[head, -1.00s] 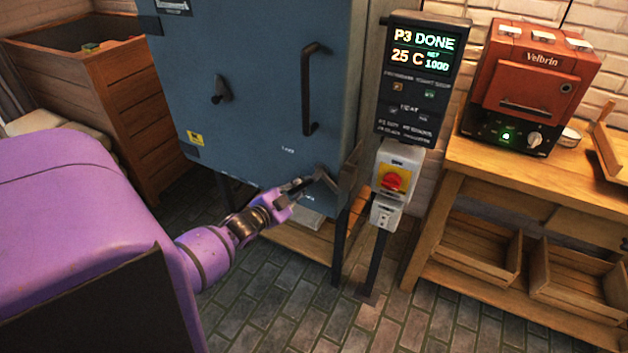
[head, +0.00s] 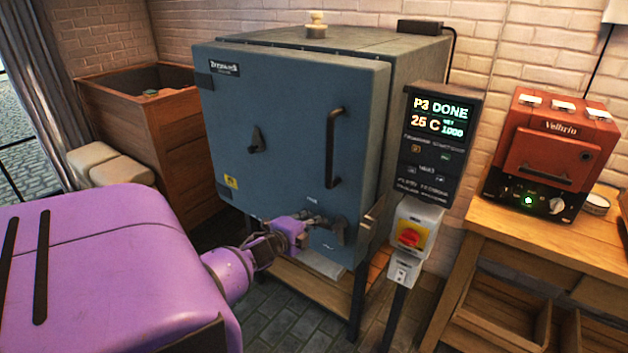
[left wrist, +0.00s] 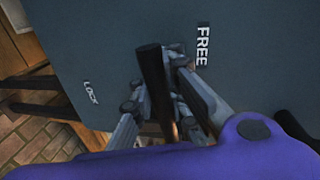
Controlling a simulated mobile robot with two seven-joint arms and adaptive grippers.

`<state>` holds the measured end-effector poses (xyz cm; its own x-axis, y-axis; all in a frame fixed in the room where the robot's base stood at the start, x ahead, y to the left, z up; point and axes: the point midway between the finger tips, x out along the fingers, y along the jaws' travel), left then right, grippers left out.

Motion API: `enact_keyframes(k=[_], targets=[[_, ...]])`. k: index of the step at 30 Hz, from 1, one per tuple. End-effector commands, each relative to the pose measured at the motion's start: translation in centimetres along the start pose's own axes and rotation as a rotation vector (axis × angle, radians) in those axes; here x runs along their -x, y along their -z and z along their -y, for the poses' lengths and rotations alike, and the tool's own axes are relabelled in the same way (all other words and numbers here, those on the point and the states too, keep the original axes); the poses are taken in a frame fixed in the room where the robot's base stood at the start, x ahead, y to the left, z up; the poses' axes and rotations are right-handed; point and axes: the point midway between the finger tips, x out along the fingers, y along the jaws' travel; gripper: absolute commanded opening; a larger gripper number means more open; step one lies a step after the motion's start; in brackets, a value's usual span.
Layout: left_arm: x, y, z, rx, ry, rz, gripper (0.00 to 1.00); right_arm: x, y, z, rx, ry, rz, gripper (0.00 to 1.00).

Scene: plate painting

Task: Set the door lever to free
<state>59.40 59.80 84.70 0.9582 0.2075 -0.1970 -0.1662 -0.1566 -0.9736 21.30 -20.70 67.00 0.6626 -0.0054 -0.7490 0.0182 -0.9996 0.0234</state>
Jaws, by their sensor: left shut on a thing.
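The door lever (head: 340,232) is a dark bar low on the front of the blue-grey kiln door (head: 280,95). My left gripper (head: 318,220) is at the lever. In the left wrist view the lever (left wrist: 152,75) stands between the fingers of my left gripper (left wrist: 165,105), which is shut on it. The white FREE label (left wrist: 203,45) is to the right of the lever there, and the LOCK label (left wrist: 91,92) is to its left. The lever's pivot is hidden by the fingers. My right gripper is not in view.
A control panel (head: 438,145) and a red-yellow switch (head: 410,238) stand close right of the kiln. A wooden bench (head: 530,235) with a red oven (head: 550,150) is further right.

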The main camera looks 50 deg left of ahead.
Motion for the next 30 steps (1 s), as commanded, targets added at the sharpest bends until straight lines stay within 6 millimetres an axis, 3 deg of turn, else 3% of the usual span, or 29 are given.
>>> enact_keyframes(k=[1, 6, 25, 26, 30], targets=[[-0.06, 0.45, 0.9, -0.02, 0.011, -0.004, 0.0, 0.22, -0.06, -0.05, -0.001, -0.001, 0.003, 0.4], [0.03, 0.53, 1.36, -0.084, 0.011, 0.009, 0.0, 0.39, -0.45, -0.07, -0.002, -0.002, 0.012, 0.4], [0.06, 0.66, 1.65, -0.134, 0.011, 0.015, 0.0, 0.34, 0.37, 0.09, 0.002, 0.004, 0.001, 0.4], [0.06, 0.66, 1.66, -0.134, 0.011, 0.015, 0.09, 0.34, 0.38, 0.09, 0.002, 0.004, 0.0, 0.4], [0.07, 0.56, 1.59, -0.133, 0.01, 0.017, 0.27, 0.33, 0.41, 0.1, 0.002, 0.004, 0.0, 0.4]])
